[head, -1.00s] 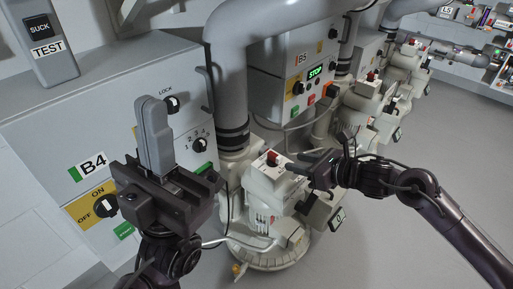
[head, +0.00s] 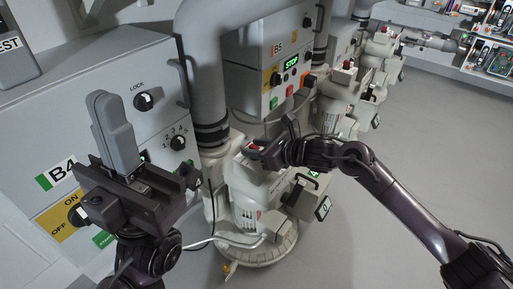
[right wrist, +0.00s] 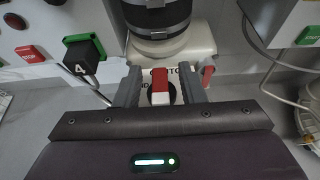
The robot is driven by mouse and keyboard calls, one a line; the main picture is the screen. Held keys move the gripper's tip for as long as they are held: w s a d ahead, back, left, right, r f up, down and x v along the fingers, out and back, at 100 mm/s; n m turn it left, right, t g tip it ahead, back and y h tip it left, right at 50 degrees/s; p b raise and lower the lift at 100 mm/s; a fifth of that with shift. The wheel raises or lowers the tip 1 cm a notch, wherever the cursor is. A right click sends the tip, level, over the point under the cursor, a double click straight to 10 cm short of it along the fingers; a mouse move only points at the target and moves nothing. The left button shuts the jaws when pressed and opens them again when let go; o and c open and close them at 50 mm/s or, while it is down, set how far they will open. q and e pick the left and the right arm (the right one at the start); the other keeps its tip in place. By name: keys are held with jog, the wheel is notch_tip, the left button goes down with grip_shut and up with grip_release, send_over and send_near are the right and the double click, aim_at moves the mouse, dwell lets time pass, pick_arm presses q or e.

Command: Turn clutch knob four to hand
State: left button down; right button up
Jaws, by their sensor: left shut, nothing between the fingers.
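The clutch knob (right wrist: 160,88), red with a white end, sits on the pale machine top, and letters "TO" show beside it. In the right wrist view it stands between the two grey fingers of my right gripper, with a gap on each side. In the head view my right gripper (head: 268,143) is over the top of the pale machine (head: 250,190) and partly covers it; a bit of red shows by its fingers. My left gripper (head: 104,102) is shut and empty, fingers upright, in front of the B4 cabinet.
The grey B4 cabinet (head: 60,95) carries a LOCK knob (head: 144,101) and a numbered dial (head: 178,143). A thick grey pipe (head: 204,80) rises behind the machine. The floor at right is clear.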

grip_shut()
